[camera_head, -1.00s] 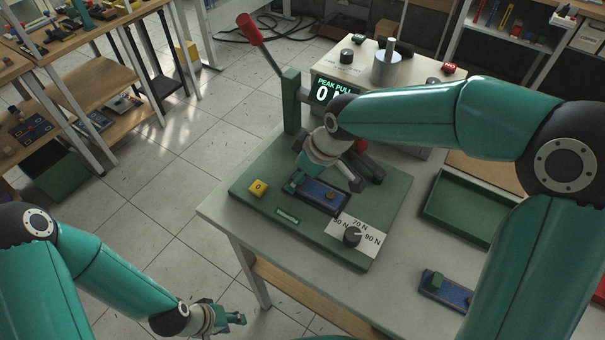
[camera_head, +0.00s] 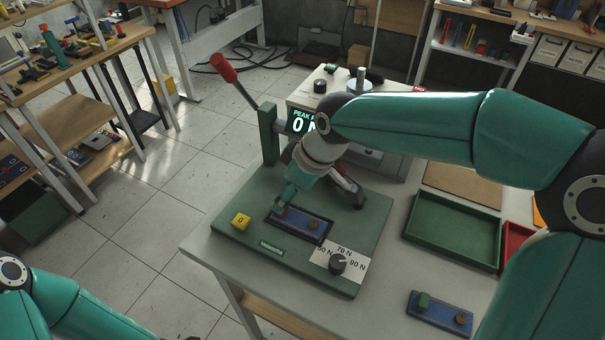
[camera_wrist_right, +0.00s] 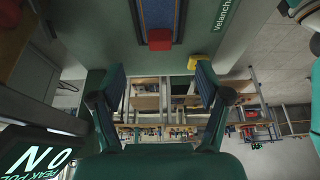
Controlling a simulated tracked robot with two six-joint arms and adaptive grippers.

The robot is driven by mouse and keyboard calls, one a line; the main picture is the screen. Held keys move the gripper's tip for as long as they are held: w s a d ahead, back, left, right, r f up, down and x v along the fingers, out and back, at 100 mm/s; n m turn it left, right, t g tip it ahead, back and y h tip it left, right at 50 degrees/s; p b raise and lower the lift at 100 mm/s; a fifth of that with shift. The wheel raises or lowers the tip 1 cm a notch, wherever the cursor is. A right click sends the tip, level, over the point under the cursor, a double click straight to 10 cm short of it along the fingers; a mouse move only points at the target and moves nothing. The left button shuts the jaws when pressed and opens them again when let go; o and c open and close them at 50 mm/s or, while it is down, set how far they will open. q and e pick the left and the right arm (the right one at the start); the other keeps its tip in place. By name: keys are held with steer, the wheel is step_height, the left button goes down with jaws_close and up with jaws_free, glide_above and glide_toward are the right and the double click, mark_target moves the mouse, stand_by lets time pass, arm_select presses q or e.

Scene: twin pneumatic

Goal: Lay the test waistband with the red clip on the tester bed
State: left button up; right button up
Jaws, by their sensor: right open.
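In the head view my right gripper's finger partly covers that end. My right gripper (camera_wrist_right: 158,88) is open, with nothing between its fingers. It is over the bed, beside the clip end and apart from it. My left arm is at the lower left; its gripper is out of view below the picture's edge.
A red-tipped lever (camera_head: 223,67) rises behind.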

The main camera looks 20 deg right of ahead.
steer(key=v, duration=0.6)
stand_by(0.4)
